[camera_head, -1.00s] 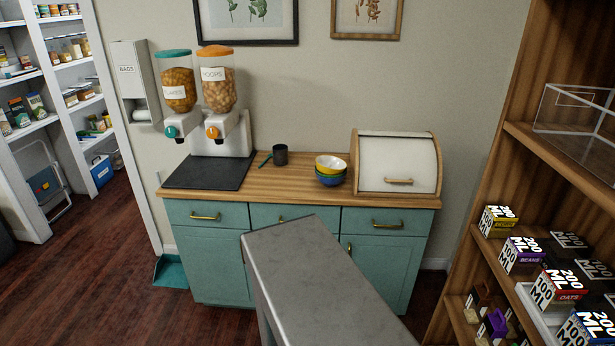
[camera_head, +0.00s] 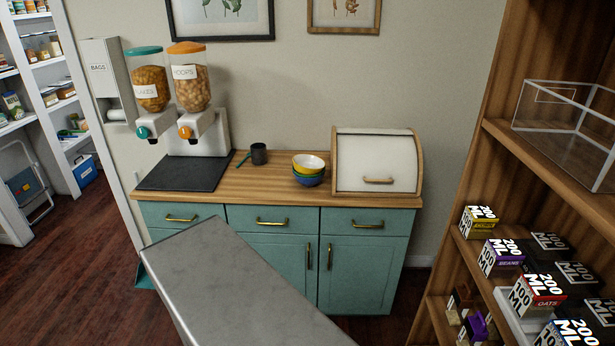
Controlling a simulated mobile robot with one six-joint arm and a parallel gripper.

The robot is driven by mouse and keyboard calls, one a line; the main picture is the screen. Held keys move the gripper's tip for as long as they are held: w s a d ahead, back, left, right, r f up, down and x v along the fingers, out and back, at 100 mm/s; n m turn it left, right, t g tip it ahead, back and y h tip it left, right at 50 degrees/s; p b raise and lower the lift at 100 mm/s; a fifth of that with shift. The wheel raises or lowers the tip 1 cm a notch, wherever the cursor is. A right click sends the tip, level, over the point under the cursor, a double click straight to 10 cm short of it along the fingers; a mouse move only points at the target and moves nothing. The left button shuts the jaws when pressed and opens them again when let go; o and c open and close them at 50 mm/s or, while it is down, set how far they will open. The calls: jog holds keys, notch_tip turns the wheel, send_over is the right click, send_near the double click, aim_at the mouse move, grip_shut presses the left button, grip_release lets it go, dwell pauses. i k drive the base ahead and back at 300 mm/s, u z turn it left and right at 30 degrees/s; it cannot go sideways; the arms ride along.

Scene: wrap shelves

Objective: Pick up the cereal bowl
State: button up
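A small stack of bowls (camera_head: 308,169) stands on the wooden top of a teal cabinet, just left of a white roll-front box. The top bowl is yellow outside with a pale inside, and a blue bowl is at the bottom. A green band shows between them, perhaps another bowl. The bowls sit upright and nested. Which one is the cereal bowl cannot be told apart by any label. My gripper is not in view.
The cabinet top (camera_head: 265,187) also holds a dark cup (camera_head: 259,154), a black mat (camera_head: 185,173), two cereal dispensers (camera_head: 190,90) and the roll-front box (camera_head: 375,162). A grey metal surface (camera_head: 235,275) fills the near foreground. A wooden shelf (camera_head: 545,180) stands right.

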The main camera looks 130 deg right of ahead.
aim_at(305, 164)
jog(key=u, duration=0.5)
jog(key=k, duration=1.4)
jog(key=z, duration=2.2)
